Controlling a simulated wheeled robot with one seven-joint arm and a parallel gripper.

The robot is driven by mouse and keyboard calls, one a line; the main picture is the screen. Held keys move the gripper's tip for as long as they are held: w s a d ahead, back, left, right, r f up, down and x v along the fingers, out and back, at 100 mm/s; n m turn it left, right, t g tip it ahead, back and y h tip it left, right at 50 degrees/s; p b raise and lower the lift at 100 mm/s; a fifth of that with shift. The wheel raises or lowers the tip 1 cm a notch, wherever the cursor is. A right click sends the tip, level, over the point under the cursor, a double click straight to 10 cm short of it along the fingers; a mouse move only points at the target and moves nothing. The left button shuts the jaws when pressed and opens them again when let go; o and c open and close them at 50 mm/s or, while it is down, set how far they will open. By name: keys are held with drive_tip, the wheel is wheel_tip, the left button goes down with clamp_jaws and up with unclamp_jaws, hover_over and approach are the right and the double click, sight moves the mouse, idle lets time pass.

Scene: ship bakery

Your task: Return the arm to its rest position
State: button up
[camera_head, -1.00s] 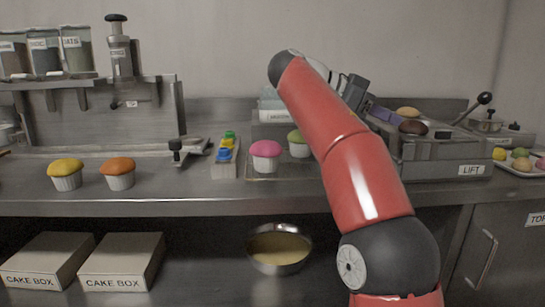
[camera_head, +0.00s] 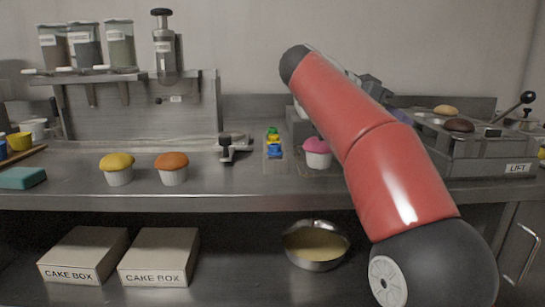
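My red arm (camera_head: 370,150) rises from the lower right and reaches over the counter, bent at a dark elbow near the top. My gripper is largely hidden behind the arm; a dark part of the arm's far end (camera_head: 374,88) shows just right of the upper red link. I cannot see the fingertips or whether it holds anything. The pink-topped cupcake (camera_head: 317,153) stands just left of the arm. The green-topped cupcake is hidden behind the arm.
Yellow (camera_head: 117,168) and orange (camera_head: 172,167) muffins stand on the counter (camera_head: 230,188). The lift unit (camera_head: 490,163) stands right of the arm. Jars (camera_head: 86,45) stand on the shelf. Cake boxes (camera_head: 160,256) and a bowl (camera_head: 316,245) sit below. The front counter strip is clear.

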drive_tip(key=s+a+f+n+t+y, duration=0.1)
drive_tip(key=s+f+n+y, duration=0.3)
drive_tip(key=s+f, duration=0.4)
drive_tip(key=s+a+f+n+t+y, duration=0.1)
drive_tip(key=s+a+f+n+y, duration=0.3)
drive_tip(key=s+f, duration=0.5)
drive_tip(key=s+a+f+n+t+y, duration=0.1)
drive_tip(key=s+f+n+y, duration=0.3)
drive_tip(key=f, duration=1)
drive_tip(key=s+a+n, duration=0.1)
drive_tip(key=s+n, duration=0.1)
drive_tip(key=s, duration=0.2)
drive_tip(key=shift+s+a+t+y, duration=0.15)
drive_tip(key=shift+a+t+y, duration=0.15)
drive_tip(key=shift+a+t, duration=0.1)
